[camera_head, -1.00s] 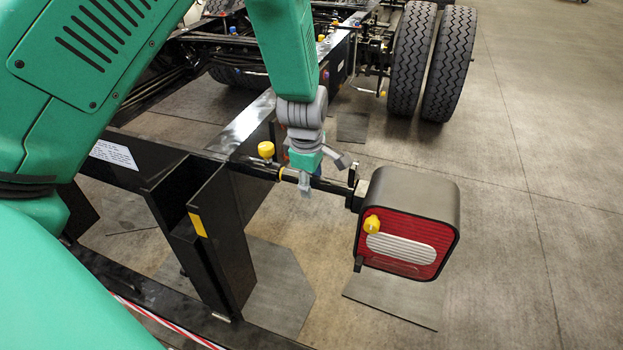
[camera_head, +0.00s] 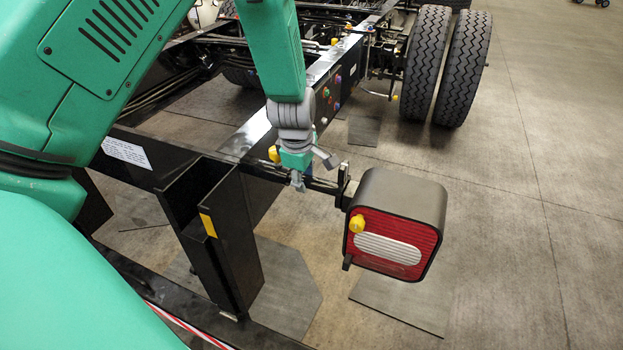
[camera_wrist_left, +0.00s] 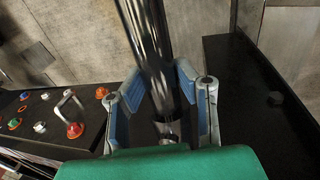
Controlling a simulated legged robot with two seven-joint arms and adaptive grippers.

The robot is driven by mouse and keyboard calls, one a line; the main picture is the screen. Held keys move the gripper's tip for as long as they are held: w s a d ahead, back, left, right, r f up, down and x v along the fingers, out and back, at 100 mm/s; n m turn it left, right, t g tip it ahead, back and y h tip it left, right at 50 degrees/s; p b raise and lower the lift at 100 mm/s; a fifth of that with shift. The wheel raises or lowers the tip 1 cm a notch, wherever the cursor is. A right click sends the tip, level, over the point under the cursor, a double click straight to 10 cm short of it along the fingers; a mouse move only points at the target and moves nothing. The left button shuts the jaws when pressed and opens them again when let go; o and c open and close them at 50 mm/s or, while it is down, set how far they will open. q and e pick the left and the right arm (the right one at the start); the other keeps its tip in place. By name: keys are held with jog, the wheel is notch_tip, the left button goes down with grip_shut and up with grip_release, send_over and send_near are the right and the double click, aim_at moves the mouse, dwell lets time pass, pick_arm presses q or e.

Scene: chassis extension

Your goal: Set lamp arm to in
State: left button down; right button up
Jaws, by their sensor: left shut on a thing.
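The lamp arm (camera_head: 322,187) is a thin black bar reaching from the chassis rail to the tail lamp (camera_head: 395,225). The lamp is a dark rounded box with a red and white face and a yellow knob. My left gripper (camera_head: 299,181) is on the bar between the rail and the lamp. In the left wrist view the dark bar (camera_wrist_left: 147,40) runs down between the blue-grey fingers of the left gripper (camera_wrist_left: 165,105), which is shut on it. My green gripper housing hides the lower part of the bar there. My right gripper is not in view.
The black chassis rail (camera_head: 250,135) and an upright black bracket (camera_head: 237,240) stand just left of the bar. Twin tyres (camera_head: 445,65) stand at the back. Coloured fittings (camera_wrist_left: 75,128) line a black panel in the wrist view. The floor on the right is clear.

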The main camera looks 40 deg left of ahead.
pick_arm(q)
jog(key=c, duration=1.4)
grip_release()
jog(key=shift+a, duration=0.3)
jog(key=shift+o, duration=1)
jog(key=shift+s+a, duration=0.1)
jog(key=shift+a, duration=0.05)
jog(key=shift+a+f, duration=0.15)
jog(key=shift+a, duration=0.25)
jog(key=shift+r, duration=0.2)
jog(key=r, duration=0.2)
jog(key=d+r, duration=0.1)
jog(key=r, duration=0.1)
jog(key=s+r, duration=0.1)
jog(key=r, duration=0.1)
jog(key=shift+d+r, duration=0.15)
jog(key=shift+r, duration=0.1)
jog(key=shift+s+a+r, duration=0.1)
jog(key=shift+s+r, duration=0.1)
jog(key=shift+r, duration=0.6)
jog(key=shift+s+a+r, duration=0.1)
jog(key=shift+s+r, duration=0.1)
jog(key=shift+r, duration=0.65)
jog(key=shift+s+r, duration=0.2)
jog(key=shift+r, duration=0.6)
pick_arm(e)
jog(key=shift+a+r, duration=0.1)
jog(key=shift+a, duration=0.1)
